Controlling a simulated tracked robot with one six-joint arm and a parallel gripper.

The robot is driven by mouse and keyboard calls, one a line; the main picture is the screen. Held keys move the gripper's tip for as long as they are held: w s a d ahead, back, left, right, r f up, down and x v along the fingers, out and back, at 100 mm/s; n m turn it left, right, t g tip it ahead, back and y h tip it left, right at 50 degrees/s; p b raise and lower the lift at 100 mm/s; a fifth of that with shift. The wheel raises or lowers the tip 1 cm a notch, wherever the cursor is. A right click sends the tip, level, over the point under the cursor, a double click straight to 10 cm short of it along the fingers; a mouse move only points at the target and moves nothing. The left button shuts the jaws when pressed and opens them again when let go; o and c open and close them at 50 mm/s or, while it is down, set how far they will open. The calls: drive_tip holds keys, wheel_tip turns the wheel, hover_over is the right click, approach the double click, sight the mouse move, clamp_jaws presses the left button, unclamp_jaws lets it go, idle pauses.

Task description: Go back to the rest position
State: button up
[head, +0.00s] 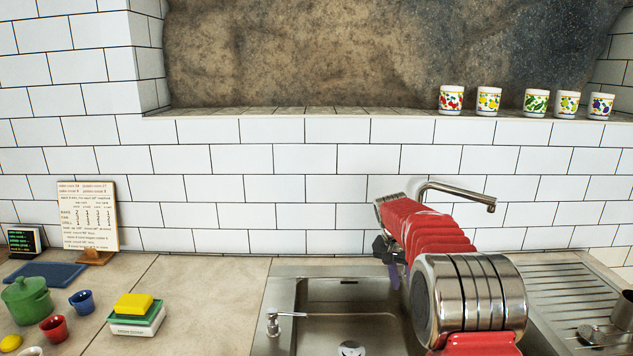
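My red and metal arm reaches from the lower right over the sink (335,325) toward the tiled wall. My gripper (386,262) shows only as a small dark shape at the left of the arm, above the sink's back edge. The arm hides most of it, and I cannot tell whether its fingers are open or shut or hold anything.
A faucet (455,190) rises behind the arm. Several patterned cups (489,100) stand on the ledge.

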drive_tip(key=s+a+r+n+t+y, duration=0.1)
drive_tip(key=s+a+r+n, duration=0.1)
drive_tip(key=s, duration=1.2)
drive_tip(key=s+a+r+n+t+y, duration=0.1)
drive_tip(key=s+r, duration=0.4)
drive_tip(key=s, duration=1)
drive_tip(key=s+a+r+n+t, duration=0.2)
drive_tip(key=s+a+r+n, duration=0.1)
drive_tip(key=s, duration=1.1)
drive_tip(key=shift+s+a+r+n+y, duration=0.25)
drive_tip(key=shift+a+n+y, duration=0.2)
drive_tip(key=shift+a, duration=0.8)
